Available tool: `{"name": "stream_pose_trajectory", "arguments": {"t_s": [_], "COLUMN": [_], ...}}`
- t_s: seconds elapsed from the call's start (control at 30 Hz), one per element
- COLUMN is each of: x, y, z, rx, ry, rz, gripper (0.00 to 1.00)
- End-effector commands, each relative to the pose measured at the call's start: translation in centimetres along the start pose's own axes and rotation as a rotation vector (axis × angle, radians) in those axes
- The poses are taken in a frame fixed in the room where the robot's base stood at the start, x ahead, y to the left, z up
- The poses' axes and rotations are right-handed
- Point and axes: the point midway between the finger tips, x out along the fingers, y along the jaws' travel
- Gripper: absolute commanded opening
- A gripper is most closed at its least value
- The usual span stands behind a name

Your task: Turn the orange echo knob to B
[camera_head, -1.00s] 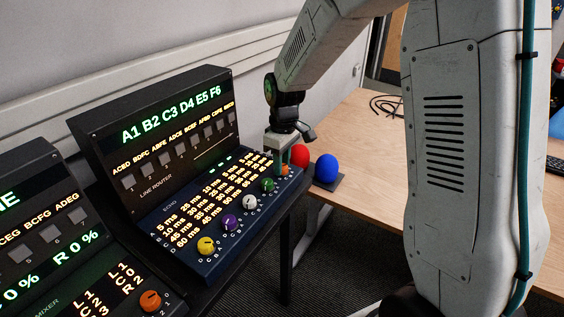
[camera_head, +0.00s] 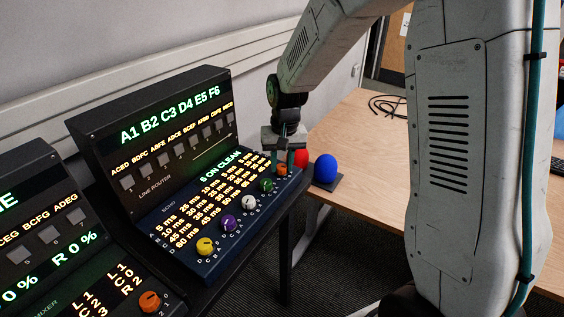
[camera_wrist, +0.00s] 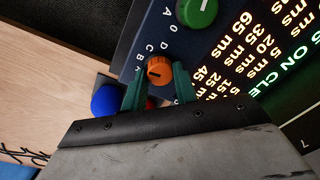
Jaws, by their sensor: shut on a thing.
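I cannot tell exactly which letter the mark meets. My gripper (camera_head: 288,163) is over this knob from above. In the wrist view its two green fingers (camera_wrist: 158,88) are shut on the knob, one on each side.
A green knob (camera_head: 266,185) is beside the orange one, then white, purple and yellow knobs. The line router (camera_head: 150,110) rises behind. The wooden table (camera_head: 362,150) has free room.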

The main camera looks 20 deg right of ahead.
Motion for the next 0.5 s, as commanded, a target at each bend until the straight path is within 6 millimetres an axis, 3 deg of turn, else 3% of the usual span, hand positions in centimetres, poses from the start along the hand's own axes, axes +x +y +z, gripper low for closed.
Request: {"name": "stream_pose_trajectory", "arguments": {"t_s": [0.5], "x": [-0.16], "y": [-0.03], "z": [-0.16], "rx": [0.146], "ry": [0.014], "rz": [-0.002], "gripper": [0.06]}}
